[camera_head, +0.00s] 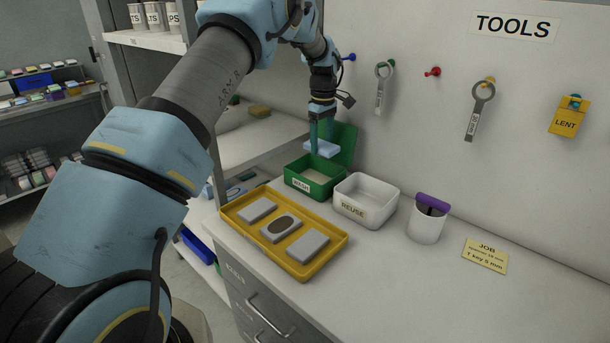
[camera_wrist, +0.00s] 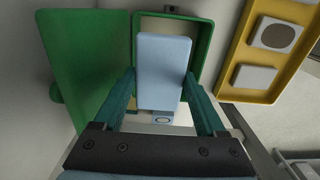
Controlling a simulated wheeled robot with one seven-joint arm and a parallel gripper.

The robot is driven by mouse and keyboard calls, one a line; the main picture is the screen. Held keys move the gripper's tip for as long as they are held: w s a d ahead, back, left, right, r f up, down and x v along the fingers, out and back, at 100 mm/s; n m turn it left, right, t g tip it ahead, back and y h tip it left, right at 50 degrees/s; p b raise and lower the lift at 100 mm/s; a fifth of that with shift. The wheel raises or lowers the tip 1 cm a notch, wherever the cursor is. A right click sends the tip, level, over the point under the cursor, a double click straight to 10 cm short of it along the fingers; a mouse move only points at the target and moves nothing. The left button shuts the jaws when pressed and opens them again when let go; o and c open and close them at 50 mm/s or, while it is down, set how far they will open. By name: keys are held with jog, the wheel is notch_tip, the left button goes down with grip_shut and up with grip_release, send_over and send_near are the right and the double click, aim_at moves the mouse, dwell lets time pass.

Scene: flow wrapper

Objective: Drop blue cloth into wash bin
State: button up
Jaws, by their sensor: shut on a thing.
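The blue cloth (camera_head: 321,149) is a light blue flat block, held above the green wash bin (camera_head: 309,187). It also shows in the wrist view (camera_wrist: 163,70), between the two teal fingers. My gripper (camera_head: 321,140) is shut on the cloth, and its fingers touch the cloth's sides. The bin is labelled WASH, and its green lid (camera_head: 346,142) stands open at the back. In the wrist view the cloth covers much of the bin's opening (camera_wrist: 205,45), so most of the inside is hidden.
A white REUSE bin (camera_head: 367,196) stands right of the wash bin. In front is a yellow tray (camera_head: 283,233) with grey blocks. A white cup (camera_head: 427,222) with a purple item and a yellow job card (camera_head: 485,254) lie further right.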

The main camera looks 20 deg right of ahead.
jog(key=shift+w+f, duration=0.15)
jog(key=shift+f, duration=0.05)
jog(key=shift+f+b, duration=2)
jog(key=shift+f, duration=0.8)
jog(key=o, duration=1.4)
notch_tip(320, 180, up, 11)
jog(key=shift+f+b, duration=0.1)
jog(key=shift+b, duration=1.05)
jog(key=shift+a, duration=0.15)
